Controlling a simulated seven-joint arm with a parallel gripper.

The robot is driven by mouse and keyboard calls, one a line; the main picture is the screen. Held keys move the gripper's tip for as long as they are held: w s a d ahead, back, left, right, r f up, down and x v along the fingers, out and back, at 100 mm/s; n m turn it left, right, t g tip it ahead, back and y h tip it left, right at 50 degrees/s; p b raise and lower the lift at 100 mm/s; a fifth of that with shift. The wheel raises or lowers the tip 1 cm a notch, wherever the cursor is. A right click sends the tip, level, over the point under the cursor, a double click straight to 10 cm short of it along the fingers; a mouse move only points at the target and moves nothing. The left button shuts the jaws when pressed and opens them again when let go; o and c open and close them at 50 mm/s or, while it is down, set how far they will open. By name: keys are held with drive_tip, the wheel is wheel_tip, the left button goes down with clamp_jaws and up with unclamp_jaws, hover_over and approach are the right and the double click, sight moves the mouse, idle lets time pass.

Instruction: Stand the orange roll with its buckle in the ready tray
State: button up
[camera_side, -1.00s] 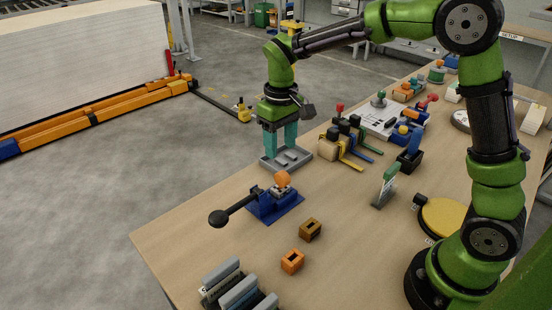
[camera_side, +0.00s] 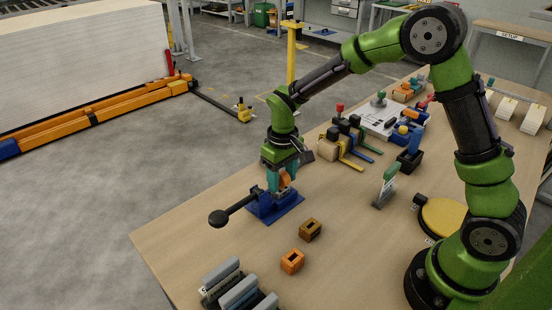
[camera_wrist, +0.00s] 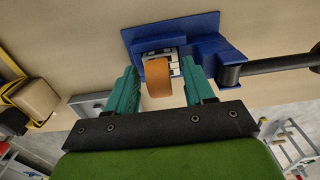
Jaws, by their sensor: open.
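The orange roll (camera_side: 285,179) is on the blue fixture (camera_side: 283,212), which has a long black-knobbed lever. In the wrist view, the roll (camera_wrist: 158,80) lies between the teal fingers of my gripper (camera_wrist: 160,73), with a gap visible at each side. My gripper (camera_side: 279,182) is open and low over the fixture. A grey tray (camera_wrist: 88,104) shows in part left of the fingers in the wrist view; in the side view my gripper hides most of that spot. I cannot make out a buckle on the roll. Which tray is the ready tray is not readable.
An orange slotted block (camera_side: 292,262) and a brown slotted block (camera_side: 310,230) stand in front of the fixture. Grey racks (camera_side: 238,290) are at the near edge.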

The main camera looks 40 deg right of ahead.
drive_tip(key=shift+c, duration=0.5)
clamp_jaws()
drive_tip(key=shift+r, duration=0.15)
